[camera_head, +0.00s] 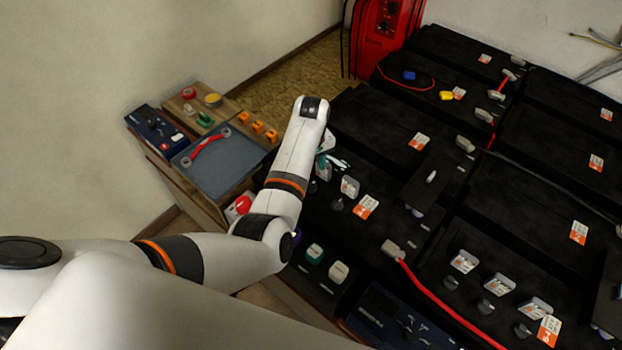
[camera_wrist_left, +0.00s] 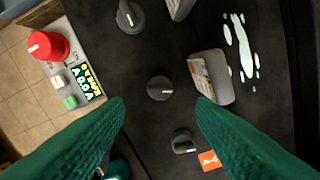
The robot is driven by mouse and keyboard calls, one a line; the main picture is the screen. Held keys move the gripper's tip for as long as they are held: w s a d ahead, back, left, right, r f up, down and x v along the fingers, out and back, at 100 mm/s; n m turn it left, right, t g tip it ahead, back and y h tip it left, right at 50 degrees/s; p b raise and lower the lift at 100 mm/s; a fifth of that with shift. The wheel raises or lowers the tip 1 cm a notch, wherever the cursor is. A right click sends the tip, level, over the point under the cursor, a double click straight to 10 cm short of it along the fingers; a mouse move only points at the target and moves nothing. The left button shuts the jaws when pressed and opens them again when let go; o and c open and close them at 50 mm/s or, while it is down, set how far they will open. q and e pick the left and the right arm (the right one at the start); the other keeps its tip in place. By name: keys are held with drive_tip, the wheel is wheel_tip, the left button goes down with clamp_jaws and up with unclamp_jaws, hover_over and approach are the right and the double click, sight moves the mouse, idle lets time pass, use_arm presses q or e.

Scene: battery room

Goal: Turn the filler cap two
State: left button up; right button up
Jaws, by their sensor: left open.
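Several dark round filler caps stand in a row on a black battery top. In the left wrist view, one cap (camera_wrist_left: 160,88) sits centred between the fingertips, with a pale mark on it. A second cap (camera_wrist_left: 130,17) is above it and a third cap (camera_wrist_left: 183,142) below. I cannot tell which one is numbered two. My left gripper (camera_wrist_left: 160,108) is open, its green fingers on either side of the middle cap with a gap at each side. In the head view my forearm hides most of that gripper; a dark cap (camera_head: 337,204) shows beside it. My right gripper is not in view.
A grey tag block (camera_wrist_left: 212,77) stands close right of the middle cap. A red knob (camera_wrist_left: 48,46) and a small display are at upper left. In the head view, a tray (camera_head: 225,163) stands left, a red unit (camera_head: 383,30) behind, and a red cable (camera_head: 440,297) crosses the batteries.

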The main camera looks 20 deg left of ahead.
sight(311, 184)
use_arm(q)
wheel_tip(311, 184, down, 6)
drive_tip(key=shift+f+b, duration=0.1)
drive_tip(key=shift+b, duration=0.2)
drive_tip(key=shift+c, duration=0.3)
drive_tip(key=c, duration=0.9)
